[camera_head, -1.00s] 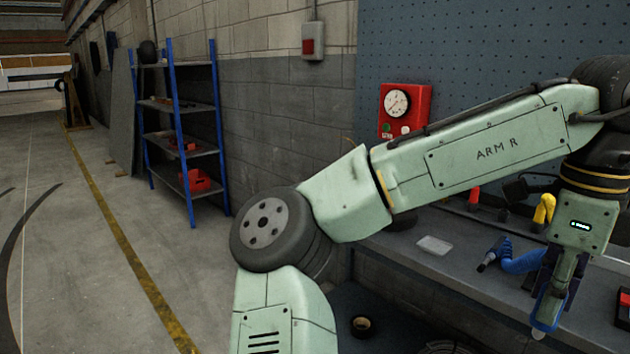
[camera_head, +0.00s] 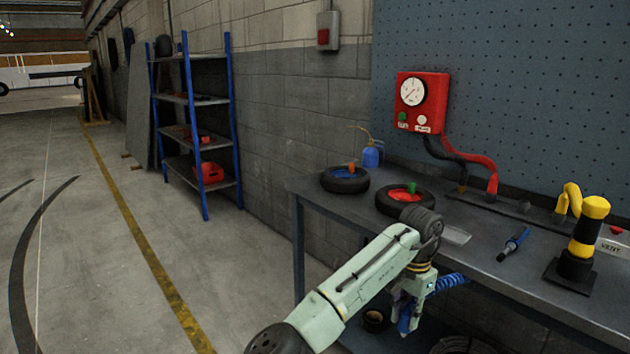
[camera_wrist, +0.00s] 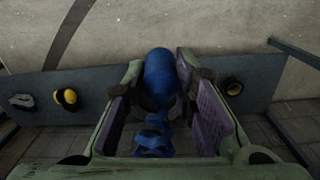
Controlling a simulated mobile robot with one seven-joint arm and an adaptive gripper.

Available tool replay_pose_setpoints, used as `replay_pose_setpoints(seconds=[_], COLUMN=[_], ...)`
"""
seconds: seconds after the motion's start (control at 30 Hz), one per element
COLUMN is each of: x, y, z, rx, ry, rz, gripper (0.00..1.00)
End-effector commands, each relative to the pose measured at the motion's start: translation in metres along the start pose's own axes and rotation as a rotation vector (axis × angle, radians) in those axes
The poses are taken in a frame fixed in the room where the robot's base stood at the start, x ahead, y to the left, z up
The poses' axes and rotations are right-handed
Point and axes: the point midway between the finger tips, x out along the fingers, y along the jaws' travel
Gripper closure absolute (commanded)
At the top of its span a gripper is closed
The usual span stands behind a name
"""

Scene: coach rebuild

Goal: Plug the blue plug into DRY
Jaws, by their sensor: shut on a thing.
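My gripper (camera_head: 406,312) is low at the bench's front edge in the head view, small and partly hidden by my arm. It is shut on the blue plug (camera_wrist: 162,75), whose rounded blue body lies between the two pads in the wrist view. A coiled blue cord (camera_head: 452,282) runs right from the gripper, and blue coils show below the plug in the wrist view (camera_wrist: 155,138). I cannot read a DRY label. Black and red plugs (camera_head: 491,188) on cables from the red gauge box (camera_head: 422,102) stand at the rail (camera_head: 510,208) along the back.
Two small wheels (camera_head: 345,180) (camera_head: 404,199), a blue oil can (camera_head: 371,155), a blue-handled tool (camera_head: 515,243) and a yellow-black device (camera_head: 588,240) stand or lie on the grey bench (camera_head: 550,285). A label at right reads VENT (camera_head: 611,248). A blue shelf (camera_head: 195,110) stands left; floor is open there.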

Motion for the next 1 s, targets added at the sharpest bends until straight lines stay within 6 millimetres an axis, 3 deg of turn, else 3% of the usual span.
replay_pose_setpoints(seconds=[0.03,0.2,0.5,0.67,0.93,1.0], x=[0.029,0.1,0.199,0.238,0.269,0.289], y=[-0.008,-0.029,-0.04,-0.039,-0.038,-0.035], z=[0.009,0.038,0.094,0.122,0.146,0.163], rx=[-0.068,-0.276,-0.538,-0.632,-0.704,-0.748], ry=[-0.002,-0.001,0.0,-0.001,-0.001,-0.006], rz=[0.011,0.011,0.012,0.011,0.003,0.006], gripper=[1.0,1.0,1.0,1.0,1.0,1.0])
